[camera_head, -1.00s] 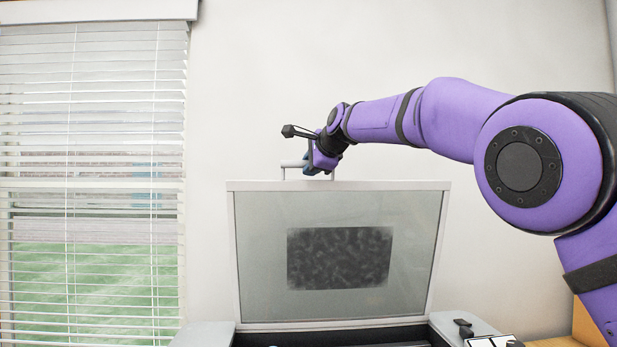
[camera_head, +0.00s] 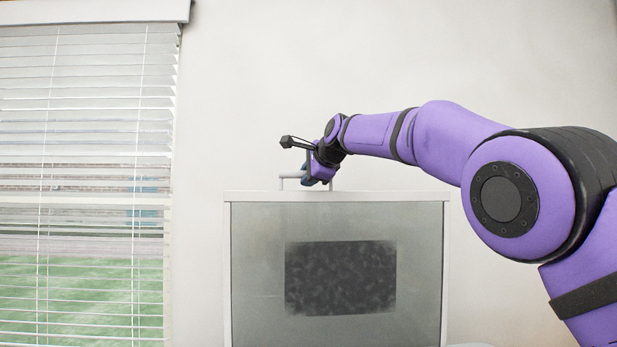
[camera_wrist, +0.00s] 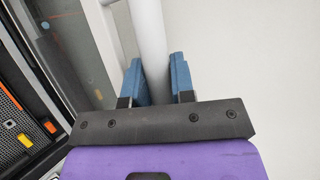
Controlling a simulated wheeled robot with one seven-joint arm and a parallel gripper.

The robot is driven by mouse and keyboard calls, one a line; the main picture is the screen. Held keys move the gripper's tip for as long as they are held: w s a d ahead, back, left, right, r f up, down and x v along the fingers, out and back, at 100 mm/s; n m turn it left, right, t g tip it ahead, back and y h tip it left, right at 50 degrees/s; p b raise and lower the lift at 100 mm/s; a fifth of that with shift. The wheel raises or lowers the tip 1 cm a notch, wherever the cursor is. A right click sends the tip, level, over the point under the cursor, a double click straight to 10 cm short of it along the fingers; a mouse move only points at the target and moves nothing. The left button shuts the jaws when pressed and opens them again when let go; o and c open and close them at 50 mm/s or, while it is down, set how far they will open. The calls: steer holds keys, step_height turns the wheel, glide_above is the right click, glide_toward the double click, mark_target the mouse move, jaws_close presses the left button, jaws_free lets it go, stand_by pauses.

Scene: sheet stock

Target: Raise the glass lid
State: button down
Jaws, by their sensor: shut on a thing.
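The glass lid (camera_head: 260,275) stands close to upright in the head view, with a white frame and a dark textured patch in the middle of its pane. A bar handle (camera_head: 291,177) sticks up from its top edge. My gripper (camera_head: 318,180) is at the right part of that handle. In the wrist view the blue fingers of my gripper (camera_wrist: 158,82) lie on either side of the pale handle bar (camera_wrist: 149,35), shut on it. The lid's glass and frame (camera_wrist: 72,50) show at the left of the wrist view. The lid's lower edge is out of the head view.
A window with white blinds (camera_head: 80,180) is at the left. A plain pale wall (camera_head: 300,60) stands behind the lid. At the wrist view's lower left is a dark bed (camera_wrist: 15,115) with small orange and yellow pieces.

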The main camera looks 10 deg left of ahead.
steer(key=c, duration=1)
jaws_free()
steer(key=shift+o, duration=0.2)
steer(key=shift+s, duration=0.1)
steer(key=v, duration=1)
steer(key=shift+s+d+r, duration=0.15)
steer(key=shift+s+d, duration=0.05)
steer(key=shift+d, duration=0.05)
steer(key=s+d+f+n+g+h, duration=0.1)
steer(key=s+d+f+n, duration=0.15)
steer(key=s+d, duration=0.4)
steer(key=s+d+f+n+h, duration=0.1)
steer(key=s+d+f+h, duration=0.2)
steer(key=d, duration=0.7)
steer(key=s+d+f+n+g, duration=0.1)
steer(key=s+d+f+n, duration=0.1)
steer(key=s+d+f, duration=0.45)
steer(key=s+d+f+n+g+h, duration=0.1)
steer(key=s+d+f+n, duration=0.1)
steer(key=s+d+f, duration=0.2)
steer(key=s+d+f+n+g+h, duration=0.1)
steer(key=s+d+f+n, duration=0.1)
steer(key=s+d+f, duration=0.3)
steer(key=s+d+f+n+h, duration=0.2)
steer(key=s+d+f, duration=0.3)
steer(key=s+f, duration=0.6)
steer(key=s+n, duration=0.1)
steer(key=s, duration=0.4)
steer(key=shift+s+g, duration=0.2)
steer(key=shift+g, duration=0.2)
